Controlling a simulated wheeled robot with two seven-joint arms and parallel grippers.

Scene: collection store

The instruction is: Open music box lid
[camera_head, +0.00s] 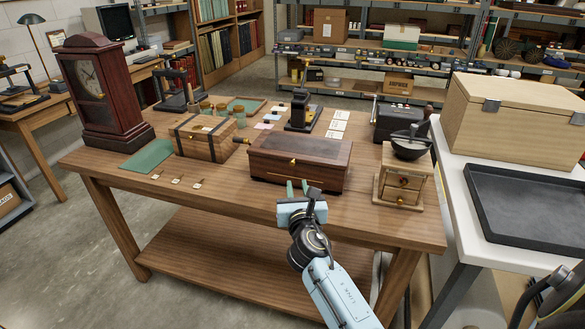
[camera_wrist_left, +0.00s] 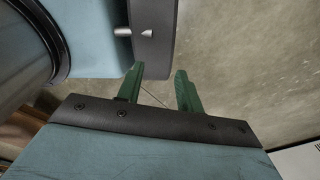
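A dark reddish-brown wooden box with a small brass fitting, which I take for the music box (camera_head: 287,176), sits at the middle of the table's front part in the head view. Its flat lid (camera_head: 303,147) is shut. My right gripper (camera_head: 297,184) is in front of the box, near its lower front face, with its two green fingers apart and nothing between them. I cannot tell whether they touch the box. My left gripper (camera_wrist_left: 160,70) shows only in the left wrist view. Its green fingers are apart and empty, with grey floor behind them.
A strapped wooden box (camera_head: 203,145) and a mantel clock (camera_head: 97,90) stand to the left on the wooden table (camera_head: 235,195). A coffee grinder (camera_head: 404,180) stands close on the right. Small bottles, cards and a black press (camera_head: 300,115) lie behind. A white table with a black tray (camera_head: 530,215) is at right.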

